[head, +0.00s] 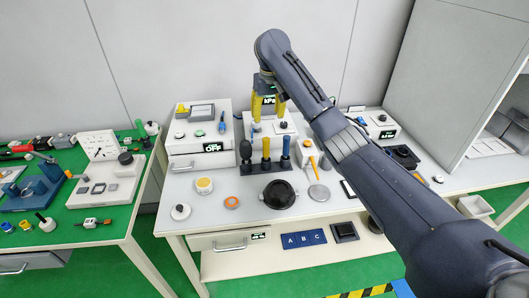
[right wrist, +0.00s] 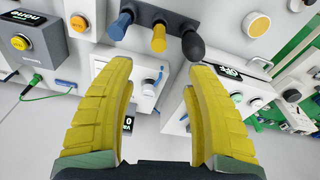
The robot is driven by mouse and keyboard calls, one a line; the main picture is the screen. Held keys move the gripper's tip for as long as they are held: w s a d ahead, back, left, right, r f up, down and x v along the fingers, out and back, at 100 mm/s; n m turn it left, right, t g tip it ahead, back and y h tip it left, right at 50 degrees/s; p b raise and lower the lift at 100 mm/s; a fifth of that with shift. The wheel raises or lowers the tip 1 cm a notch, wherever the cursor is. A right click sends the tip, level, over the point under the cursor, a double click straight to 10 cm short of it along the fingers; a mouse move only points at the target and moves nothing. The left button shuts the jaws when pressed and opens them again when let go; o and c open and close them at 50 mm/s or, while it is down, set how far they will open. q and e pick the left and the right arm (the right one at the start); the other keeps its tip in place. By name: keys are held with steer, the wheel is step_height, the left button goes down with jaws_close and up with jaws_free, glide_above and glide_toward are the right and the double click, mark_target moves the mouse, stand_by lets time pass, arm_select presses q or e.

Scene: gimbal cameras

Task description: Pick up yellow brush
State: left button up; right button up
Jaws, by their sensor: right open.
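A dark rack (head: 266,169) on the white table holds three upright tools. The middle one is a yellow tool, apparently the yellow brush (head: 266,148), between a black one (head: 245,150) and a blue one (head: 286,147). In the right wrist view, the yellow tool (right wrist: 158,40) shows at the top, beyond the fingertips, with the rack (right wrist: 170,14) around its base. My right gripper (head: 263,106), with yellow fingers, is open and empty, behind and above the rack. The fingers also show in the right wrist view (right wrist: 158,78). My left gripper is out of view.
A black round pot (head: 279,194) stands in front of the rack. An orange-yellow tool (head: 312,160) is to its right by a grey disc (head: 319,192). A white box (head: 200,147) stands at left. A green-topped bench (head: 125,195) is further left.

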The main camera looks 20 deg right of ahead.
mark_target(266, 139)
steer(key=shift+w+f, duration=0.25)
steer(key=shift+f, duration=2.1)
steer(key=shift+w+f, duration=0.3)
steer(key=shift+f, duration=2)
steer(key=shift+w+f, duration=0.25)
steer(key=shift+f, duration=2.1)
steer(key=shift+o, duration=0.3)
jaws_close()
